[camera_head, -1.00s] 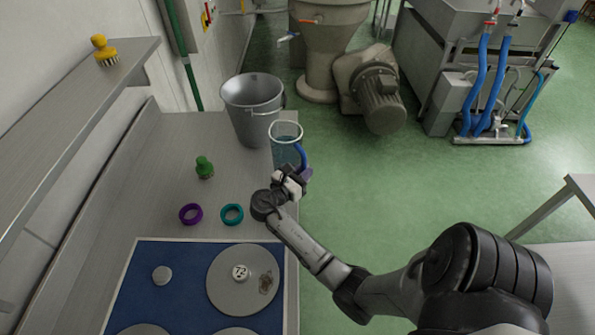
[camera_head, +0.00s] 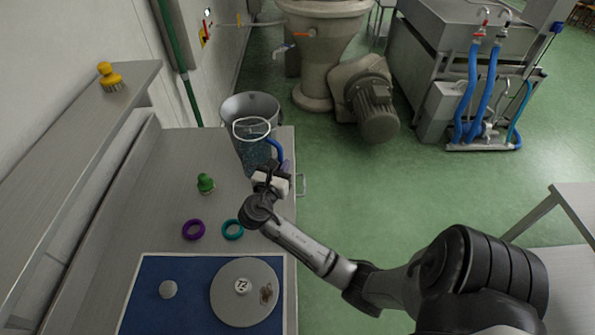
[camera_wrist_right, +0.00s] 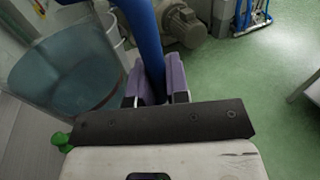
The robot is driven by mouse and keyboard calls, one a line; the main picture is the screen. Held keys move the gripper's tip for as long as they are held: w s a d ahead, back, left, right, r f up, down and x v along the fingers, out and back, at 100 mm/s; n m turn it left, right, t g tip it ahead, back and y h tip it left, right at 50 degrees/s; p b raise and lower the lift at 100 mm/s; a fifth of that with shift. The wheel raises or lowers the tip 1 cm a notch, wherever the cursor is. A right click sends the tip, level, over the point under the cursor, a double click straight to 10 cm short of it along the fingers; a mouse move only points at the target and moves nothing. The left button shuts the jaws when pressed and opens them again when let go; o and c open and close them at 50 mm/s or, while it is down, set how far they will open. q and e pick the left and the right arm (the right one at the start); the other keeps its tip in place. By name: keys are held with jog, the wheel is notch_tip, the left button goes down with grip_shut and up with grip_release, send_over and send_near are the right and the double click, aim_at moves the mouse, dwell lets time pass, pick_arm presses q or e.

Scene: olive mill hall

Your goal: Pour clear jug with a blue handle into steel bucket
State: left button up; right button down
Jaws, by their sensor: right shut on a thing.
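The clear jug (camera_head: 255,152) has a blue handle (camera_head: 276,150) and holds some clear bluish liquid. My right gripper (camera_head: 273,174) is shut on the handle. In the right wrist view the purple finger pads (camera_wrist_right: 160,80) clasp the blue handle (camera_wrist_right: 143,35), with the jug (camera_wrist_right: 75,75) to the left. In the head view the jug overlaps the front of the steel bucket (camera_head: 235,105), which stands at the far end of the bench. I cannot tell whether the jug touches the bucket. No stream of liquid shows. My left gripper is out of view.
A blue mat (camera_head: 160,315) with a grey disc (camera_head: 232,310) is nearer. A shelf (camera_head: 75,135) with a yellow brush (camera_head: 109,77) overhangs the left.

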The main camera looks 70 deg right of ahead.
aim_at(244, 142)
jog(key=w+a+r+n+t+p, duration=0.1)
jog(key=w+a+r+t+p, duration=0.1)
jog(key=r, duration=0.2)
jog(key=w+a+r+n+t+y+p, duration=0.1)
jog(key=w+a+r+n+t+p, duration=0.1)
jog(key=r, duration=0.2)
jog(key=w+a+r+n+t+y+p, duration=0.1)
jog(key=w+a+r+t+p, duration=0.1)
jog(key=r+t, duration=0.1)
jog(key=shift+a+r+n, duration=0.35)
jog(key=shift+r+n, duration=0.05)
jog(key=shift+r, duration=0.3)
jog(key=a+r+n+t+y+p, duration=1)
jog(key=a+r+y+p, duration=0.5)
jog(key=a+r, duration=0.6)
jog(key=a+n+y, duration=0.1)
jog(key=a+n, duration=0.1)
jog(key=shift+w+a+n+p, duration=0.3)
jog(key=shift+a, duration=0.1)
